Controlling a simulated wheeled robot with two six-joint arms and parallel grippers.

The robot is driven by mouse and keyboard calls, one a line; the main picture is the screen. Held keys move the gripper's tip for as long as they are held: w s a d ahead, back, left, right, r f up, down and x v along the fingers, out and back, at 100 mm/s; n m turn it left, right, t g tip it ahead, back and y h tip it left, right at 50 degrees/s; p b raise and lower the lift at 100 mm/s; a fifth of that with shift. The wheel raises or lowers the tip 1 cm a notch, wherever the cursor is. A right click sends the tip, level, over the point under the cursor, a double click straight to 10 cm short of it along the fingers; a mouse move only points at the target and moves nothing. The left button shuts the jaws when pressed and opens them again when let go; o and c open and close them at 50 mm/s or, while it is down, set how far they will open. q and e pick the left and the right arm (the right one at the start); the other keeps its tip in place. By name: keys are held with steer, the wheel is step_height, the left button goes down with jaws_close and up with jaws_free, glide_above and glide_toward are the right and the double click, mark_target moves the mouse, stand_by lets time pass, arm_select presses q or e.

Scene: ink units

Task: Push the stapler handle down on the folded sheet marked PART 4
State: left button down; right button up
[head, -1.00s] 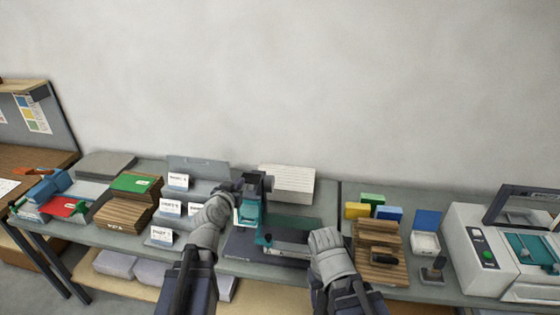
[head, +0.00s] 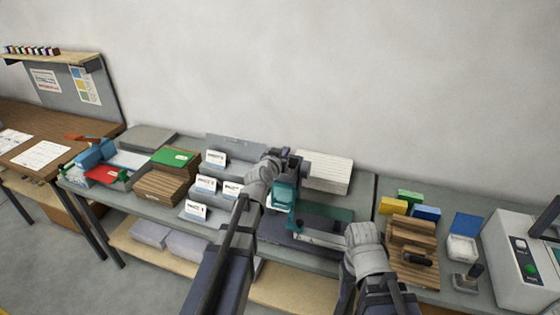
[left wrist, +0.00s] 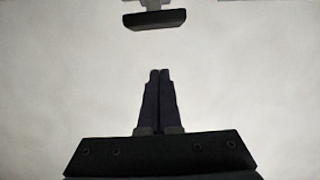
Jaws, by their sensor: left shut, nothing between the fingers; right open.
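The teal stapler (head: 285,196) stands on its base near the middle of the bench, with its dark handle (head: 297,163) on top. My left gripper (head: 284,153) is shut and empty, at the handle's left side; I cannot tell whether they touch. In the left wrist view its closed fingers (left wrist: 160,75) point at a pale surface, and a dark bar (left wrist: 154,19), possibly the handle, lies beyond the tips. A white sheet edge (head: 272,204) shows under the stapler, mostly hidden; no mark is readable. My right gripper (head: 365,236) is low right of the stapler, its fingers hidden.
Several small white labelled cards (head: 206,183) stand in a grey rack left of the stapler. A white paper stack (head: 326,172) lies behind it. A wooden block holder (head: 411,240) and a stamp (head: 467,278) are to the right. A white machine (head: 520,255) stands at the right end.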

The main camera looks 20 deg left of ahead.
arm_select(q)
steer(key=x, duration=0.2)
steer(key=shift+w+f, duration=0.15)
steer(key=shift+w, duration=0.15)
steer(key=f+b, duration=0.2)
steer(key=shift+s+f+b, duration=0.2)
steer(key=shift+s+b, duration=0.15)
steer(key=shift+s, duration=0.05)
steer(key=shift+f+b, duration=0.65)
